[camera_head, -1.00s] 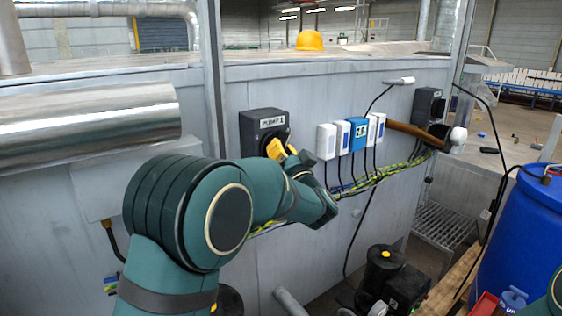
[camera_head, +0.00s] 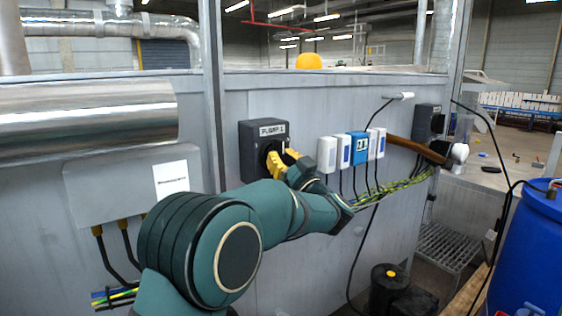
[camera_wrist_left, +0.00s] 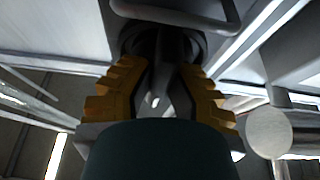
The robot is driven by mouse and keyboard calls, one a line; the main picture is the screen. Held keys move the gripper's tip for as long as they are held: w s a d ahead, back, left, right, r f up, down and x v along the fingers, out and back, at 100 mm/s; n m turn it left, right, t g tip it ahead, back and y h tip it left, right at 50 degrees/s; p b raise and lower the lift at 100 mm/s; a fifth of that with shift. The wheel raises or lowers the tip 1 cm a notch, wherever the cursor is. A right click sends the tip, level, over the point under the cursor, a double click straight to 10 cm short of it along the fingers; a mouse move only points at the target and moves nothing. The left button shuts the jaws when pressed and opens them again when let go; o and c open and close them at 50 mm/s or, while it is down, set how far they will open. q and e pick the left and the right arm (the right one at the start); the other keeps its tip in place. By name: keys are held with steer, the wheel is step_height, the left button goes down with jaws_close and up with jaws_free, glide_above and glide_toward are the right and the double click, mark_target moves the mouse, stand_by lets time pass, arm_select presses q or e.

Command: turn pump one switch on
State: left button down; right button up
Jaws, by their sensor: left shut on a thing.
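The pump one switch (camera_head: 255,135) is a dark box labelled "PUMP 1" on the grey metal wall, left of centre in the head view. My left gripper (camera_head: 278,160) has yellow fingers and is at the front of this box, over its round knob. In the left wrist view, the two yellow fingers of my left gripper (camera_wrist_left: 165,95) are on either side of the dark switch knob (camera_wrist_left: 160,72), shut on it. My fingers and arm hide most of the knob, so its exact angle cannot be told. My right gripper is not in view.
White and blue boxes (camera_head: 357,148) with hanging cables are right of the switch. A hammer-like tool (camera_head: 420,148) and another dark box (camera_head: 428,122) are farther right. A blue barrel (camera_head: 527,245) stands at right. A grey box (camera_head: 115,190) and metal pipe (camera_head: 85,122) are at left.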

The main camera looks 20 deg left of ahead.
arm_select(q)
steer(key=shift+r, duration=0.1)
steer(key=c, duration=0.9)
jaws_free()
steer(key=v, duration=1.2)
steer(key=shift+w, duration=0.1)
